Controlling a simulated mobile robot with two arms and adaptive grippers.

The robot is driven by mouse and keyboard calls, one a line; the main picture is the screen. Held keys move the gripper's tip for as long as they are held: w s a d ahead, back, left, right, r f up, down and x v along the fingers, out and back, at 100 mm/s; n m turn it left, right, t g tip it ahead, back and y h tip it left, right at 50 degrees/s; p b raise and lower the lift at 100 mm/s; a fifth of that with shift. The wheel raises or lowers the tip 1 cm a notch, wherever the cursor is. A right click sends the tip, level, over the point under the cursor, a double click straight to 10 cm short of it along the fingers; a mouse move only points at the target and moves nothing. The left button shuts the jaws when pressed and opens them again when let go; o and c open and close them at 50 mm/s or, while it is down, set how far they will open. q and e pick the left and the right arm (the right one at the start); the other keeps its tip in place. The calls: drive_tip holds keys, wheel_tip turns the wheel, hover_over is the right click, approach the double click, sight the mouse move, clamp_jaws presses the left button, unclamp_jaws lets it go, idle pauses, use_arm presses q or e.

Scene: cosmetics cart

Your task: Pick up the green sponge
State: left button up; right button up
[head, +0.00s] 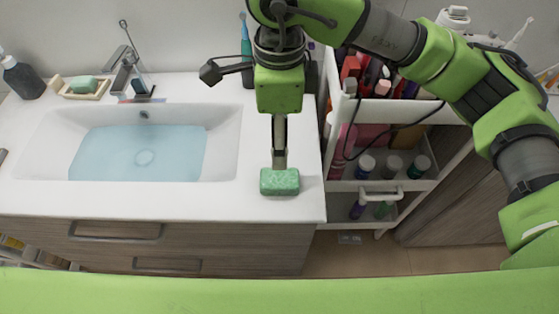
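The green sponge (280,182) is at the front right of the white sink counter (225,204), right of the basin. My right gripper (279,160) points down directly over it, with its tip at the sponge's upper edge. I see the fingers nearly edge-on, so I cannot tell whether they are open or shut on it. Whether the sponge rests on the counter or is slightly raised is also unclear. My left gripper is not in view.
The basin (228,150) holds water, with a faucet (126,72) behind. A green soap bar (83,84) lies in a wooden dish at the back left, beside a dark bottle (22,78). A white cart (388,186) with cosmetics stands right of the counter.

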drive_tip(key=p, duration=0.2)
hover_over(280, 177)
wheel_tip(280, 177, down, 8)
drive_tip(key=shift+s+r, duration=0.15)
drive_tip(key=shift+f, duration=0.2)
drive_tip(key=shift+f+p, duration=0.75)
drive_tip(key=shift+f, duration=0.15)
wheel_tip(280, 177, down, 2)
drive_tip(key=shift+f+p, duration=0.25)
drive_tip(key=shift+p, duration=0.15)
drive_tip(key=shift+f, duration=0.45)
drive_tip(key=shift+c, duration=0.9)
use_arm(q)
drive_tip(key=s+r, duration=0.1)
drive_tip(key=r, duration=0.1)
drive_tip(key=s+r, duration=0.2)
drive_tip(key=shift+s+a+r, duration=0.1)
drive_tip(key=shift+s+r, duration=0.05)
use_arm(e)
drive_tip(key=c, duration=0.9)
